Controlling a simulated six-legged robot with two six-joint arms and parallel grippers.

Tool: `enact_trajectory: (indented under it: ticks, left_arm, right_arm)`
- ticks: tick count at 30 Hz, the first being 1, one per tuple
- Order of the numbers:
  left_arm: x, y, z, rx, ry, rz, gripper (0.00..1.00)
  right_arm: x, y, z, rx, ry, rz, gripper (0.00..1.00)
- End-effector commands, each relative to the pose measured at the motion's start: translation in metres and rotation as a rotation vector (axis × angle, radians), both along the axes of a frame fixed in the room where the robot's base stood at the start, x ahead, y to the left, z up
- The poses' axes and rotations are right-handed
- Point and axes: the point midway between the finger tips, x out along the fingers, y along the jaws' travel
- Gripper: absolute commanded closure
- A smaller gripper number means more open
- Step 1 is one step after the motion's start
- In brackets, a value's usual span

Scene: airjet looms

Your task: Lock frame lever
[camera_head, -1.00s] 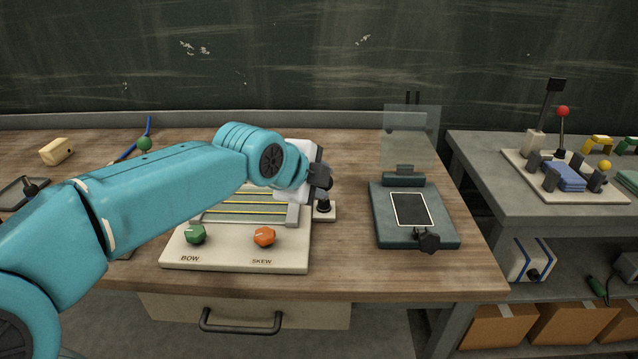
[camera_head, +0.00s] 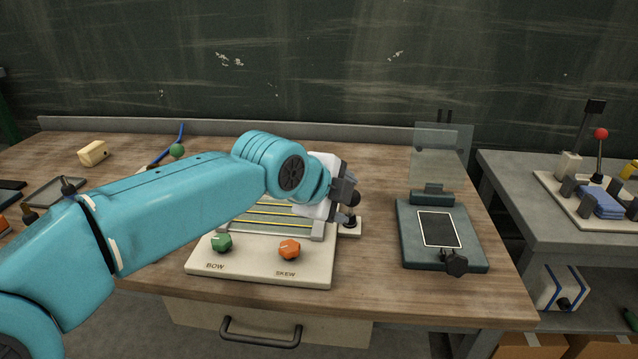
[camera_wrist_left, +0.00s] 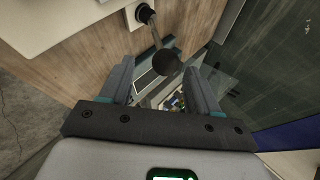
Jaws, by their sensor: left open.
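A lever with a black ball knob (camera_head: 353,199) stands at the right edge of a pale machine panel (camera_head: 262,270) marked BOW and SKEW. My left gripper (camera_head: 349,184) is over the panel's right side, by the knob, and partly hides the lever. In the left wrist view the black ball (camera_wrist_left: 167,63) shows between the two spread fingers of my left gripper (camera_wrist_left: 158,76), near their tips. The lever's shaft runs up from the ball to a round base (camera_wrist_left: 145,13). The fingers are open, with gaps beside the ball. My right gripper is not in view.
The panel has a green dial (camera_head: 221,242) and an orange dial (camera_head: 289,249). A dark green device (camera_head: 415,255) with a clear upright plate stands to the right. A side bench (camera_head: 510,195) holds a board with a red-knobbed lever (camera_head: 600,135).

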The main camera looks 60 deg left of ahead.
Motion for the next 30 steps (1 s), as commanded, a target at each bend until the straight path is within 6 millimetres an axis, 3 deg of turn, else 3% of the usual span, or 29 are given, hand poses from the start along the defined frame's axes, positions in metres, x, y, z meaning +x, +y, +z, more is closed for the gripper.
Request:
enact_trajectory:
  ticks: [7, 14, 21, 30]
  left_arm:
    - [-0.048, -0.019, 0.049, 0.001, -0.004, -0.002, 0.39]
    - [-0.082, -0.032, 0.079, -0.001, -0.001, -0.004, 0.39]
    - [-0.095, -0.036, 0.087, -0.003, 0.004, -0.001, 0.39]
    - [-0.095, -0.036, 0.087, -0.003, 0.005, -0.001, 0.39]
  right_arm:
    - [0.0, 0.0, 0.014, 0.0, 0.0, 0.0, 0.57]
    - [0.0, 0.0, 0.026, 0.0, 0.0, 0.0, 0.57]
    - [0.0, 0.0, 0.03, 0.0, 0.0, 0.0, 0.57]
    - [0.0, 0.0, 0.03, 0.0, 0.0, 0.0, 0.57]
